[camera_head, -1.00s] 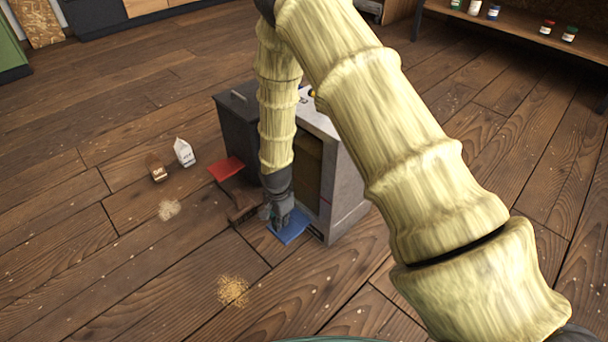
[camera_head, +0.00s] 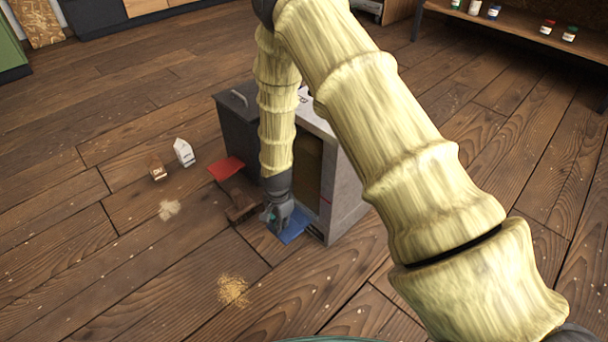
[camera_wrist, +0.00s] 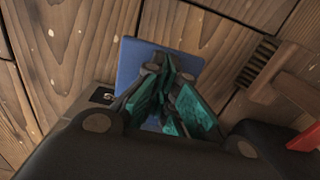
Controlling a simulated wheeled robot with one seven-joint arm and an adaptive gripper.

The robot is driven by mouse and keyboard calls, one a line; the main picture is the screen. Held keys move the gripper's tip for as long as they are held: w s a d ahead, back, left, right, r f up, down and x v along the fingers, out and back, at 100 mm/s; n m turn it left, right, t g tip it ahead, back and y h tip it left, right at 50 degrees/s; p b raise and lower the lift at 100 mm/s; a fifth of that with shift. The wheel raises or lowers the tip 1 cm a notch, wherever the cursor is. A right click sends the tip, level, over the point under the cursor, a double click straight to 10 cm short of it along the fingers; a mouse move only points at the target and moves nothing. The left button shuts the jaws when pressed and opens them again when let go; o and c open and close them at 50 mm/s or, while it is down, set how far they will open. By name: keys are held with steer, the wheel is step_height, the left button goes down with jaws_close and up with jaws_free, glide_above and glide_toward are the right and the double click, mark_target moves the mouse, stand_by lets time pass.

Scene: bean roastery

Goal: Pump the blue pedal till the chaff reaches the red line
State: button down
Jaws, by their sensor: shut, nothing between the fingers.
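The blue pedal (camera_head: 294,229) juts out low at the front of a grey cabinet (camera_head: 345,195). My gripper (camera_head: 274,217) is shut and empty, with its fingers over the pedal's left part. In the wrist view the teal fingertips (camera_wrist: 172,122) overlap the blue pedal (camera_wrist: 132,62); I cannot tell whether they touch it or how far it is pressed. A brownish window (camera_head: 309,165) in the cabinet front is partly hidden by my arm. A short red line (camera_head: 326,201) shows beside it. The chaff level is too unclear to read.
A white carton (camera_head: 184,152), a small brown item (camera_head: 157,170) and loose piles (camera_head: 232,290) are on the floor. Open floor lies in front.

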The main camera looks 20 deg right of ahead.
steer(key=shift+f, duration=1.9)
step_height(320, 180, up, 9)
steer(key=p, duration=0.8)
stand_by(0.3)
stand_by(0.5)
